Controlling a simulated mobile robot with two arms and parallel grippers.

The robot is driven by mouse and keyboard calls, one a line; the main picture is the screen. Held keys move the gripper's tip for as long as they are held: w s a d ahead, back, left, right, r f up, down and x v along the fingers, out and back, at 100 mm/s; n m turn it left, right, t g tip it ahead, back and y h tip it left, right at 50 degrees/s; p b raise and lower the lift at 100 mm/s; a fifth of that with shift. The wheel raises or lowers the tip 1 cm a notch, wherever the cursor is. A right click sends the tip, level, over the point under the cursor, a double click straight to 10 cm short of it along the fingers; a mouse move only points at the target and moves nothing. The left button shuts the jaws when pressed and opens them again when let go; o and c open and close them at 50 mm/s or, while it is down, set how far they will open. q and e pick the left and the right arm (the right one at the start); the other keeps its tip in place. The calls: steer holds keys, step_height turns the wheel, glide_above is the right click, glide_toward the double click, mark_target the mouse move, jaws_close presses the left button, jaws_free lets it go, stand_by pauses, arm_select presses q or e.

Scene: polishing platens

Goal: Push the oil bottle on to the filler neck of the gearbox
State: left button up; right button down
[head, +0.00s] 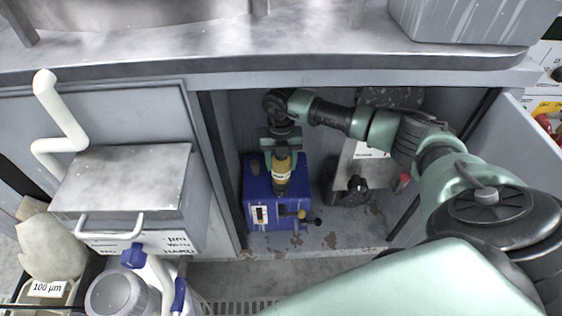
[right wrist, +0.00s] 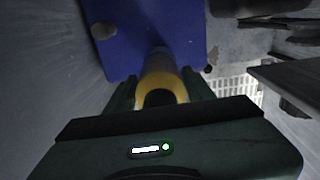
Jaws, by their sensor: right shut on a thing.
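The oil bottle (head: 282,170), with a yellow band and a darker lower part, stands roughly upright in the open cabinet. My right gripper (head: 281,146) is shut on it from above. The blue gearbox (head: 259,190) is on the cabinet floor, directly below the bottle. In the right wrist view the yellow bottle (right wrist: 162,90) sits between the fingers (right wrist: 163,92), its far end against or just over the blue gearbox top (right wrist: 150,22). The filler neck is hidden by the bottle, so I cannot tell whether they touch. My left gripper is not in view.
A grey machine with a black knob (head: 356,188) stands right of the gearbox. The cabinet's left wall is close beside the gearbox. The steel worktop (head: 290,55) overhangs above.

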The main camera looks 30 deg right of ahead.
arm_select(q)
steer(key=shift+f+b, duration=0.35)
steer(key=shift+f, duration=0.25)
arm_select(e)
steer(key=shift+f, duration=0.75)
steer(key=shift+c, duration=2.4)
jaws_free()
step_height(320, 180, up, 5)
steer(key=shift+f+p, duration=0.1)
steer(key=shift+p, duration=0.5)
step_height(320, 180, up, 2)
steer(key=shift+r, duration=0.55)
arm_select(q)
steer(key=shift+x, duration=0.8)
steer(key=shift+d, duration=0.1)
